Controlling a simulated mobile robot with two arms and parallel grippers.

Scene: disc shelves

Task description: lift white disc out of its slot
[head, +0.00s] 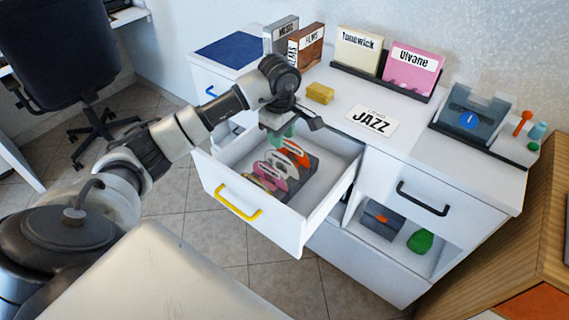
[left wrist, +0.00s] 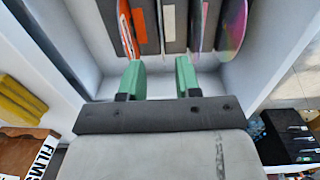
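The white drawer (head: 325,195) is pulled out and holds a dark rack of upright discs. A pale disc (head: 282,164), which looks white with some pink, stands between an orange-red disc (head: 296,152) and a pinkish one (head: 268,173). In the left wrist view the orange disc (left wrist: 127,30) is at left and a shiny rainbow disc (left wrist: 232,25) at right; which thin edge between them is the white disc, I cannot tell. My left gripper (head: 284,137) is above the rack's far end. Its green fingers (left wrist: 160,78) are apart with nothing between them. My right gripper is not in view.
A dark box (head: 382,221) and a green object (head: 420,241) sit in an open compartment at right.

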